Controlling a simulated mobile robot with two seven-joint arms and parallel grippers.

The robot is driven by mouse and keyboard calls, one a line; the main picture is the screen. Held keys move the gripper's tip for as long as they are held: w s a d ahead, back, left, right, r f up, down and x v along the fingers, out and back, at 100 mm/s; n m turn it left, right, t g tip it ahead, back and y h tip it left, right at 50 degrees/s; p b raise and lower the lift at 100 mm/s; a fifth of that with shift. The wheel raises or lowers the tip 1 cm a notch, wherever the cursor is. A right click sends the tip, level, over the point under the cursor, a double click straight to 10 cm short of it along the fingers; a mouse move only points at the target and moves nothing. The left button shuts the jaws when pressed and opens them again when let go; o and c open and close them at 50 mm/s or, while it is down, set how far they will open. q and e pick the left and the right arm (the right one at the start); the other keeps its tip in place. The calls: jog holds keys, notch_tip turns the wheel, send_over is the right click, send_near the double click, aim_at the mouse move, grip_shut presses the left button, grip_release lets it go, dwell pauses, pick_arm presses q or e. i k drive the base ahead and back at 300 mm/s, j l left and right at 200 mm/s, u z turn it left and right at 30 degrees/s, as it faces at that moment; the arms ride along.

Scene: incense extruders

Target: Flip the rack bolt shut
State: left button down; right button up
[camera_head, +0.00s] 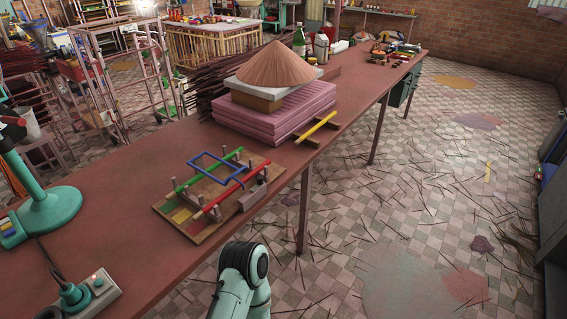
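A wooden board (220,226) lies on the long reddish table and carries a small rack. A green rod (208,172) and a red rod (233,190) run side by side across it, on short upright posts. A blue rectangular loop (207,177) stands out at the rods, tilted over the left part of the board. A small wooden block (252,197) sits at the board's right edge. I cannot tell which piece is the bolt or how it is set. Neither gripper shows; only a teal link of my arm is at the bottom.
A teal stand (50,211) and a switch box (93,291) occupy the table's left. Bare tabletop (125,190) surrounds the board's left side.

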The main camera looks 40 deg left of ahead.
aim_at(260, 180)
jog(key=i+u, duration=0.25)
jog(key=i, duration=0.55)
jog(key=i+l+u, duration=0.2)
jog(key=i, duration=0.55)
jog(key=i+u, duration=0.3)
jog(key=i, duration=0.7)
jog(key=z, duration=8.6)
